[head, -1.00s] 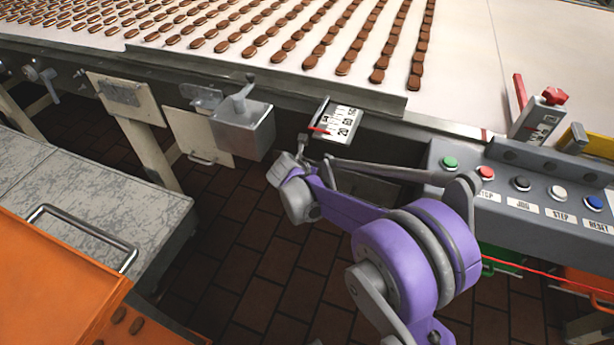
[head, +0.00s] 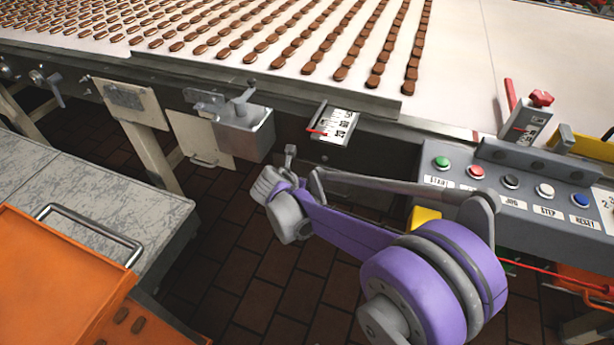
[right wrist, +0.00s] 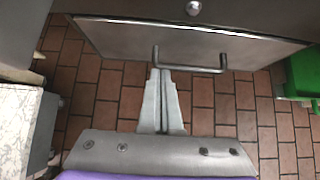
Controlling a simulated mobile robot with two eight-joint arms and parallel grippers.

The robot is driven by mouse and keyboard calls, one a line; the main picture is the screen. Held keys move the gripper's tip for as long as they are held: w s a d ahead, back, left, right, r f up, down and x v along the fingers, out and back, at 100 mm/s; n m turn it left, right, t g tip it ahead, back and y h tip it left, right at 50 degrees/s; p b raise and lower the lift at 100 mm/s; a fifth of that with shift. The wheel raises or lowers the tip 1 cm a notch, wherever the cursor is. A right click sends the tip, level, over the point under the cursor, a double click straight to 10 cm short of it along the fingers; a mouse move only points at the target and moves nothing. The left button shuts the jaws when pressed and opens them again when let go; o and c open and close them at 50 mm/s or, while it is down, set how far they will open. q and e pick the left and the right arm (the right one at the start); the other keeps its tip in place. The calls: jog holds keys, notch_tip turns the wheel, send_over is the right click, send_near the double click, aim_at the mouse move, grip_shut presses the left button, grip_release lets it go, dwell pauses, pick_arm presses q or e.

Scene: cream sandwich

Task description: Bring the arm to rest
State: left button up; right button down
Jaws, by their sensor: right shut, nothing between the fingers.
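My right arm, purple and grey, reaches in from the bottom right of the head view. Its gripper (head: 290,150) is small and partly hidden by its own wrist there, in front of the conveyor's side. In the right wrist view the two grey fingers (right wrist: 161,72) lie together, shut and empty, over the floor and just below a metal drawer handle (right wrist: 190,66). I cannot tell whether they touch the handle. My left gripper is in neither view.
The conveyor (head: 450,60) carries rows of brown biscuits. A button panel (head: 530,185) stands at the right, close to my forearm. A grey box (head: 240,132) and a numbered scale (head: 335,122) stick out from the conveyor. An orange tray (head: 60,270) is at lower left. Brown floor (head: 240,240) lies between.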

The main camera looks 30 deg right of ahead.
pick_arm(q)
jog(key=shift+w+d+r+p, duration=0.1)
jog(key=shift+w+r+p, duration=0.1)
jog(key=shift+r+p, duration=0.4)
pick_arm(e)
jog(key=v, duration=0.5)
jog(key=shift+a+r, duration=0.1)
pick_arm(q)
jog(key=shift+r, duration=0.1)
pick_arm(e)
jog(key=s+a+f+m+g+y, duration=0.1)
jog(key=s+a+f+m+y, duration=0.15)
jog(key=s+m, duration=1.1)
jog(key=s+a+f+m+y, duration=0.1)
jog(key=s+a+m+y, duration=0.3)
jog(key=s+m, duration=0.95)
pick_arm(q)
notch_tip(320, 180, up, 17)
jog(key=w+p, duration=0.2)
jog(key=p, duration=1.3)
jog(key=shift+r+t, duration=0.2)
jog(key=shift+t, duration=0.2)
pick_arm(e)
notch_tip(320, 180, up, 18)
jog(key=w+n, duration=0.1)
jog(key=w, duration=0.1)
jog(key=shift+w+f+t, duration=0.2)
jog(key=shift+w+t, duration=0.05)
jog(key=shift+t, duration=0.05)
